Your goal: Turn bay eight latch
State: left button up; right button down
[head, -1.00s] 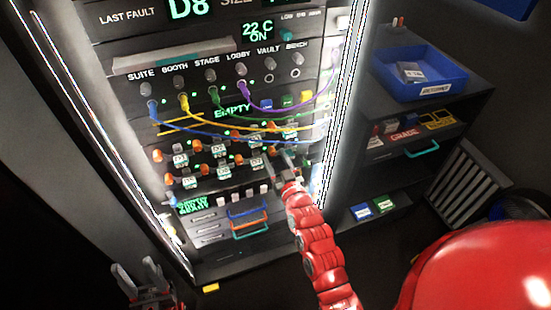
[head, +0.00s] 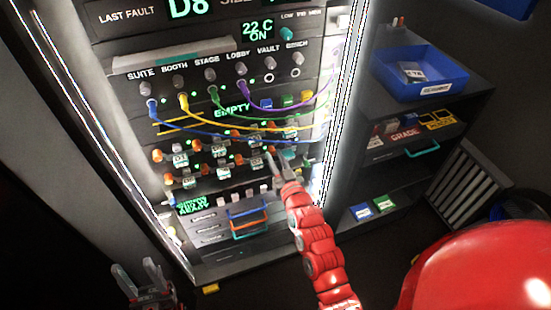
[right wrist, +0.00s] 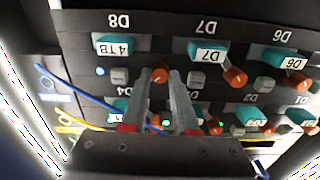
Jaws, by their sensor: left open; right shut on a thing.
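Bay eight shows in the right wrist view, upside down, under the label D8 (right wrist: 118,20). It has a teal drive front marked 4TB (right wrist: 118,46), a grey button (right wrist: 118,76) and a lit blue lamp (right wrist: 100,71). Its orange latch knob (right wrist: 160,76) sits between the tips of my right gripper (right wrist: 161,80), which is shut on it. In the head view my right gripper (head: 272,168) is at the right end of the lower drive rows and hides part of that bay. My left gripper (head: 136,272) is open and empty, low at the left, away from the rack.
Bay D7 (right wrist: 208,52), with its own orange knob (right wrist: 235,77), is close beside. Blue, yellow, green and purple cables cross the rack above the bays; a blue cable (right wrist: 75,92) passes near my gripper. A shelf with a blue bin (head: 418,75) stands right of the rack.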

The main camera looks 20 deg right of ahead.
jog(key=shift+f+m+b, duration=0.25)
jog(key=shift+m+b, duration=0.55)
jog(key=m+b, duration=0.2)
jog(key=m, duration=0.1)
jog(key=shift+m+b, duration=0.3)
jog(key=shift+b, duration=0.05)
jog(key=m+b, duration=0.2)
jog(key=m, duration=0.2)
jog(key=shift+d+r+m, duration=0.1)
jog(key=shift+m, duration=0.2)
jog(key=m, duration=0.3)
jog(key=shift+b, duration=0.4)
jog(key=m, duration=0.4)
jog(key=shift+m, duration=0.3)
jog(key=c, duration=0.7)
grip_release()
